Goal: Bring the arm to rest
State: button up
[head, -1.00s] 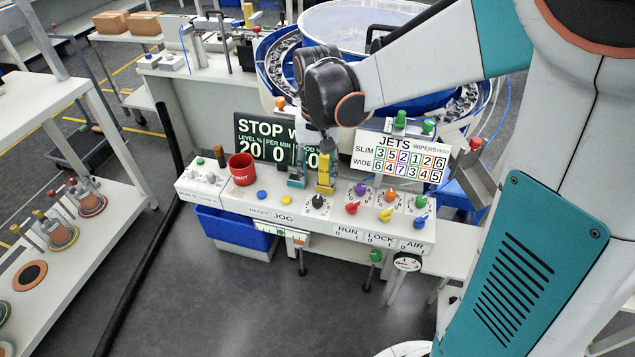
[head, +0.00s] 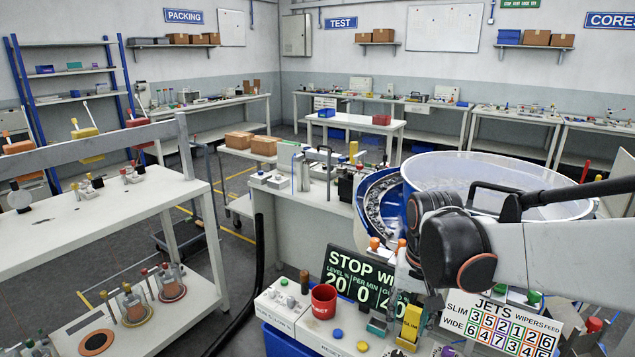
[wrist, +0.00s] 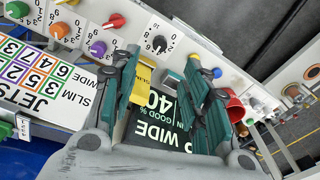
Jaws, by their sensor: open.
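My gripper (wrist: 161,62) is open, with a gap between its two teal fingers in the wrist view. Nothing is held between them. It hangs over the control panel (head: 290,312), in front of the black STOP display (head: 350,268). The display also shows between and below the fingers in the wrist view (wrist: 158,130). A yellow block (head: 411,322) stands close by the fingers; contact cannot be told. In the head view my arm reaches in from the right and partly hides the gripper.
A red cup (head: 323,301) stands on the panel left of the gripper. Coloured knobs, such as the purple one (wrist: 97,48), line the panel. The white JETS board (head: 497,325) is at right. The blue-rimmed bowl (head: 372,205) is behind. Free floor lies left of the panel.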

jog(key=s+r+n+t, duration=0.3)
jog(key=s+t, duration=0.3)
jog(key=s, duration=0.7)
jog(key=shift+r+n, duration=0.3)
jog(key=shift+r, duration=0.3)
jog(key=shift+s, duration=0.1)
